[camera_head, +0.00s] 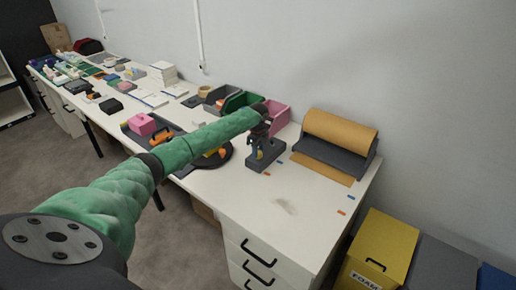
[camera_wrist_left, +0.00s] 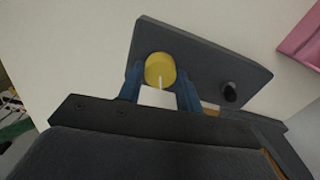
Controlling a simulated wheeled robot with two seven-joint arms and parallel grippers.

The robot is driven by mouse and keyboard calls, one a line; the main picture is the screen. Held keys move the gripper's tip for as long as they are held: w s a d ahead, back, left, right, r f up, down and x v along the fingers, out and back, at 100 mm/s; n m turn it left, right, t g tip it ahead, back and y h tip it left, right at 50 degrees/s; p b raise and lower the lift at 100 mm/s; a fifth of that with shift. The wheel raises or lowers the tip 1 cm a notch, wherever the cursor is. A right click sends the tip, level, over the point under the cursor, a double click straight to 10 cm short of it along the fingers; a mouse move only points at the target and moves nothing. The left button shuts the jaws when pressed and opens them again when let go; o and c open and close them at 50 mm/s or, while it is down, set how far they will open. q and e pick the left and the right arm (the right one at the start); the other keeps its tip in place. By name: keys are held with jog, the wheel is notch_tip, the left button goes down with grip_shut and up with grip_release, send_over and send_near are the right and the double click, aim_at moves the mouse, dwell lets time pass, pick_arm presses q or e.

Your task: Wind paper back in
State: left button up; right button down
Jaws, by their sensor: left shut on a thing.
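A roll of brown paper (camera_head: 340,132) sits in a dark grey dispenser (camera_head: 335,156) at the right end of the table. A strip of brown paper (camera_head: 322,170) lies flat on the white table in front of it. Left of the dispenser stands a dark control plate (camera_wrist_left: 207,65) with a round yellow knob (camera_wrist_left: 160,68) and a small black knob (camera_wrist_left: 231,92). My left gripper (camera_head: 261,152) reaches down over this plate. In the left wrist view its blue fingers (camera_wrist_left: 160,88) are shut on the yellow knob, one on each side. A white mark shows on the knob.
A yellow foam bin (camera_head: 382,248) stands on the floor at the right. The table's front right is mostly clear.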

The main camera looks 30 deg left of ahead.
pick_arm(q)
jog(key=n+p, duration=0.2)
jog(key=n, duration=0.1)
jog(key=shift+r+n, duration=0.15)
jog(key=shift+n, duration=0.25)
jog(key=n+p, duration=0.4)
jog(key=n, duration=0.4)
jog(key=shift+w, duration=0.1)
jog(key=shift+a+n+p, duration=0.1)
jog(key=shift+n+p, duration=0.4)
jog(key=shift+n, duration=0.5)
pick_arm(e)
jog(key=s+d+f, duration=0.2)
jog(key=s, duration=0.6)
jog(key=s+d+f+g, duration=0.1)
jog(key=s+d, duration=0.1)
jog(key=s, duration=0.6)
jog(key=shift+f, duration=0.35)
jog(key=shift+s, duration=0.15)
pick_arm(q)
jog(key=o, duration=1)
pick_arm(e)
jog(key=shift+w, duration=0.2)
